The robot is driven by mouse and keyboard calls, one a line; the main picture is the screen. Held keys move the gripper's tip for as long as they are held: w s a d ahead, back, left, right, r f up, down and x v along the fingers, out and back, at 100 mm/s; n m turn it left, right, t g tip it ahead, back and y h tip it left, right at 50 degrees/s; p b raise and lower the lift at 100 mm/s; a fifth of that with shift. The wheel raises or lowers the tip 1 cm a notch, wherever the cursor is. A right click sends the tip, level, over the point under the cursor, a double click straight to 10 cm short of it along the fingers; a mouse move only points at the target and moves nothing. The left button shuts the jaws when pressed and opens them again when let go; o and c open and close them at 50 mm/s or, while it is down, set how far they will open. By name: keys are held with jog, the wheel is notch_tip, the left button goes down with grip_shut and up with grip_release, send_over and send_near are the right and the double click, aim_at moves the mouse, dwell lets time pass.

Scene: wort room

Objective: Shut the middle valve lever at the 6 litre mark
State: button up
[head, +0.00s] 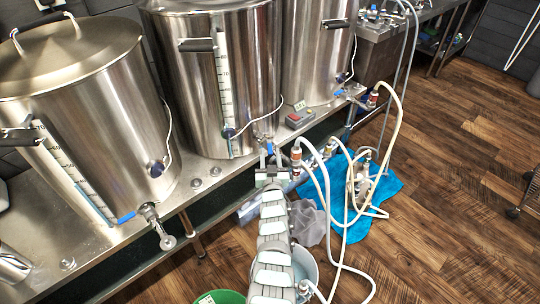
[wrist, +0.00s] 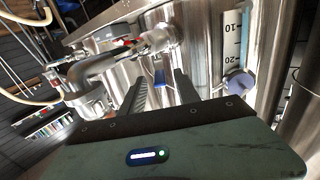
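The middle steel kettle (head: 190,95) stands on the bench with a white scale strip (head: 224,85) on its front. In the wrist view the scale (wrist: 233,45) shows 10 and 20 marks with a blue strip along it; I cannot read the exact level. The middle valve's blue lever (wrist: 159,77) hangs in the gap between my fingers, seemingly untouched. The valve's metal body (wrist: 158,42) and a bent pipe (wrist: 92,72) are just beyond. My gripper (wrist: 160,92) is open. In the head view my gripper (head: 272,163) is at the middle valve and hides much of it.
A left kettle (head: 85,100) with its own valve (head: 156,222) and a right kettle (head: 315,50) flank the middle one. Pale hoses (head: 325,190) loop beside my arm. A white bucket (head: 306,262) and green bucket (head: 225,297) stand below. A blue cloth (head: 385,190) lies on the floor.

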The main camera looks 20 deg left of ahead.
aim_at(270, 145)
jog(key=shift+b+x, duration=1.05)
jog(key=shift+x, duration=0.1)
jog(key=shift+w+a, duration=0.1)
jog(key=shift+w, duration=0.2)
grip_shut()
dwell(0.6)
